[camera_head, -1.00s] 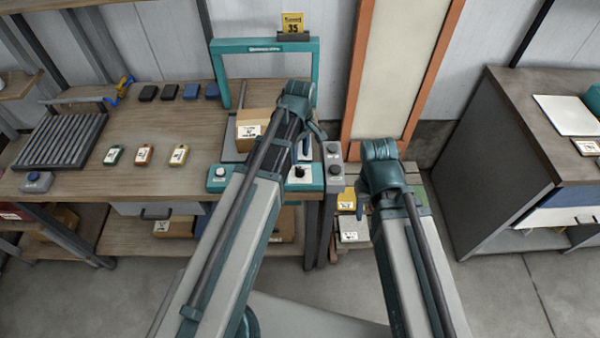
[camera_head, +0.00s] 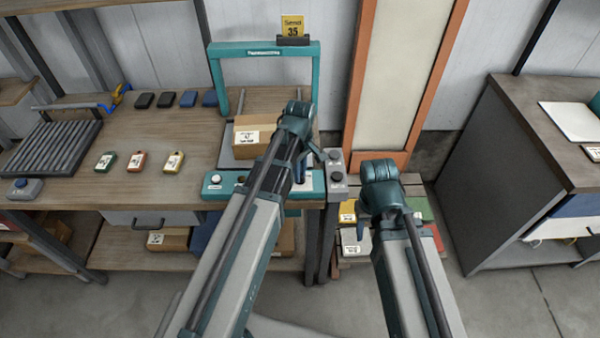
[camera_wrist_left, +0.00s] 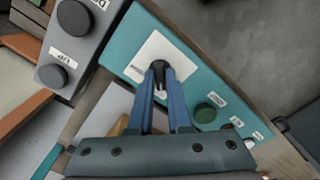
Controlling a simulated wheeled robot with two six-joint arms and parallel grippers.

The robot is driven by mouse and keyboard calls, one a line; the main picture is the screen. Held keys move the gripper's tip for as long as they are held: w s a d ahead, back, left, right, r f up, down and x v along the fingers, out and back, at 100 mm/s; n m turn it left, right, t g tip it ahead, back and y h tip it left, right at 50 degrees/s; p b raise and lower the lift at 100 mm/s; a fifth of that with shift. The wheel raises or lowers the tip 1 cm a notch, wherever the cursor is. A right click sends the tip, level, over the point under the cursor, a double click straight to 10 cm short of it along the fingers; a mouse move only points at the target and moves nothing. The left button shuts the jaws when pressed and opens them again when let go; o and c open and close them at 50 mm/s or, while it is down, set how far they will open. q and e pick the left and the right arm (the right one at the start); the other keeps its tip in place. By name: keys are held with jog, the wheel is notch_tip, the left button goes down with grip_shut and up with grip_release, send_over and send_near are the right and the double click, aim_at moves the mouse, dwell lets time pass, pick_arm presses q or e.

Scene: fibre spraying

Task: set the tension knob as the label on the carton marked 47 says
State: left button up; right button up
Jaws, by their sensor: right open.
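The tension knob (camera_wrist_left: 158,67) looks black and sits on a white plate on the teal panel (camera_wrist_left: 128,45) in the left wrist view. My left gripper (camera_wrist_left: 160,76) has its blue fingertips on either side of it; whether they press on it is unclear. In the head view my left arm covers the knob. A brown carton (camera_head: 247,152) stands inside the teal frame (camera_head: 217,75); its white label seems to read 47, with the smaller print illegible.
A grey box with two dark knobs (camera_head: 337,168) stands right beside the panel. A green button (camera_wrist_left: 205,112) lies close to my left fingers. A yellow sign reading 35 (camera_head: 292,27) tops the frame. Coloured tags (camera_head: 138,162) lie on the bench; a dark cabinet (camera_head: 500,190) stands at right.

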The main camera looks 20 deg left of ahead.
pick_arm(q)
grip_shut()
jog(key=shift+m, duration=0.3)
jog(key=m, duration=0.3)
jog(key=shift+m, duration=0.3)
jog(key=m, duration=0.4)
jog(key=shift+m, duration=0.3)
jog(key=m, duration=0.4)
jog(key=shift+m, duration=2.5)
